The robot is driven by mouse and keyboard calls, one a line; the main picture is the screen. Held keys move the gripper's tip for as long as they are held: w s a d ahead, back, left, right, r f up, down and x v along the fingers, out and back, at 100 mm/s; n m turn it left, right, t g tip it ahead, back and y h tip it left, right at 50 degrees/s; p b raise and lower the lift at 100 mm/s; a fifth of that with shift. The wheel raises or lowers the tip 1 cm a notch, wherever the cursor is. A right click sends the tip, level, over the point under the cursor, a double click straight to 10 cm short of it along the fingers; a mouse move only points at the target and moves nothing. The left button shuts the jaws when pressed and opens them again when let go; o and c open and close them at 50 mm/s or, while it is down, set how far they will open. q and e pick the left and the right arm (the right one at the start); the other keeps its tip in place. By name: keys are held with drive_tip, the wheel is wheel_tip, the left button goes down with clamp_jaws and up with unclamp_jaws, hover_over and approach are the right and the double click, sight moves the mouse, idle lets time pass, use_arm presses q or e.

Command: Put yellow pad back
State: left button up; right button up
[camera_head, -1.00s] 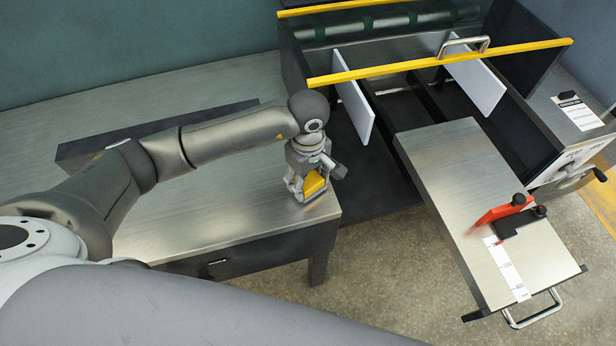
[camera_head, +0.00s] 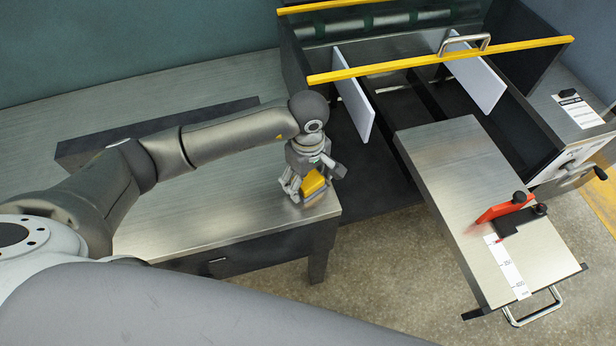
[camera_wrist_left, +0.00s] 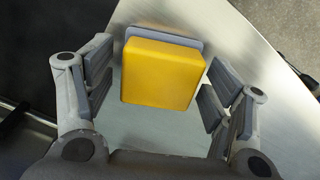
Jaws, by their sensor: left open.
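The yellow pad (camera_head: 312,184) is a small block with a grey base. It sits on the metal side table (camera_head: 215,205) close to its right end. In the left wrist view the yellow pad (camera_wrist_left: 160,73) lies between the spread fingers, with a gap on both sides. My left gripper (camera_head: 306,190) is open around the pad, low over the table and pointing down. It also shows in the left wrist view (camera_wrist_left: 160,95). My right gripper is not in view.
The slotter machine stands at right with yellow bars (camera_head: 440,60), white divider panels (camera_head: 353,92) and a metal feed table (camera_head: 465,180). A red lever (camera_head: 500,210) is on that feed table. Open floor (camera_head: 385,270) lies between the two tables.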

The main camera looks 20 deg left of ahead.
sight(308, 179)
use_arm(q)
drive_tip(key=shift+r, duration=0.35)
wheel_tip(308, 179, up, 12)
drive_tip(key=b, duration=0.2)
drive_tip(key=shift+f, duration=0.2)
